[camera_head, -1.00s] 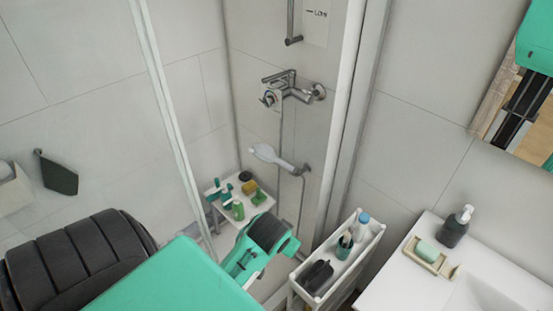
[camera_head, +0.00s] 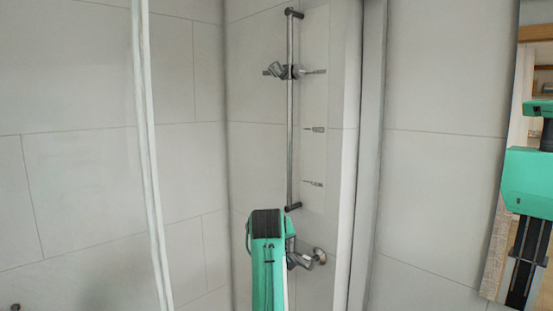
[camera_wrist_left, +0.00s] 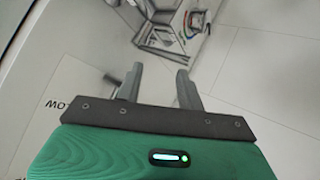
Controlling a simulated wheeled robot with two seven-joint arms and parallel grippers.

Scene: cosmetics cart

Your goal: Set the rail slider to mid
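The vertical shower rail (camera_head: 290,140) is on the tiled wall in the head view. Its slider (camera_head: 285,71) is near the top, level with the highest of three marks on a pale label strip (camera_head: 315,100). The middle mark (camera_head: 315,129) and lowest mark (camera_head: 313,184) are below it, too small to read here. My left arm rises in front of the wall, its top just below the rail's lower end; its fingers are hidden there. In the left wrist view my left gripper (camera_wrist_left: 158,72) has its two fingers apart, nothing between them. My right gripper is out of view.
The mixer tap (camera_head: 305,260) is on the wall just right of my left arm, partly covered by it. A glass panel edge (camera_head: 147,150) stands to the left. A mirror (camera_head: 520,170) at the far right shows my reflection. The wall around the slider is clear.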

